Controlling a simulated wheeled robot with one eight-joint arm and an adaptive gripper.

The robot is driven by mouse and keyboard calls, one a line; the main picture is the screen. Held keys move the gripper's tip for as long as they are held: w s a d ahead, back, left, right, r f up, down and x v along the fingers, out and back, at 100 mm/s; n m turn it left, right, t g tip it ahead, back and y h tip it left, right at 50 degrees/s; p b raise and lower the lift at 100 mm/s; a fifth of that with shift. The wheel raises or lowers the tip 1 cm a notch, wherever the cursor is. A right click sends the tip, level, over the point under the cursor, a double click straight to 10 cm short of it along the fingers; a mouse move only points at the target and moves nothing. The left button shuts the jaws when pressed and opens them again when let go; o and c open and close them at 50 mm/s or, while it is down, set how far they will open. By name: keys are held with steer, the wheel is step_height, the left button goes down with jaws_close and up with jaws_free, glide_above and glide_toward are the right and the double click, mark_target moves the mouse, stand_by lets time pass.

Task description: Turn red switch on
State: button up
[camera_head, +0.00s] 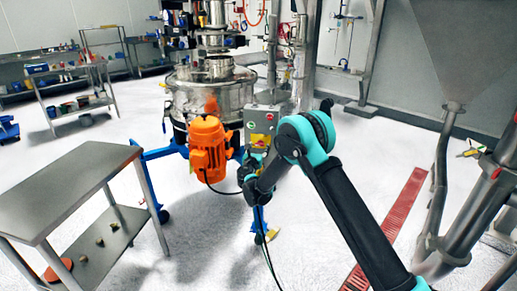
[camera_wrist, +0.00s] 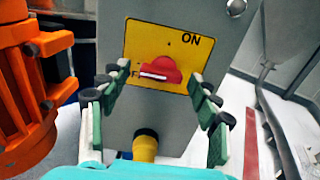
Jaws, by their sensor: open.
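The red switch (camera_wrist: 155,71) is a rotary knob on a yellow plate (camera_wrist: 140,38) in the wrist view. Its white mark lies nearly level, beside a partly hidden label at the left with an "F" showing. "ON" is printed at the plate's upper right. The plate is on a grey control box (camera_wrist: 112,20), which also shows in the head view (camera_head: 264,123). My gripper (camera_wrist: 155,88) is open, with its fingers spread left and right of the knob. In the head view my gripper (camera_head: 251,168) is in front of the box's lower part. Contact with the knob cannot be told.
An orange motor (camera_head: 208,148) stands close left of my gripper. A yellow-and-black cable fitting (camera_wrist: 145,145) sits below the plate. A steel table (camera_head: 70,190) is at the left, and a steel hopper (camera_head: 462,50) with pipes at the right.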

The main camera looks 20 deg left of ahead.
steer(key=c, duration=1.2)
steer(key=shift+o, duration=0.2)
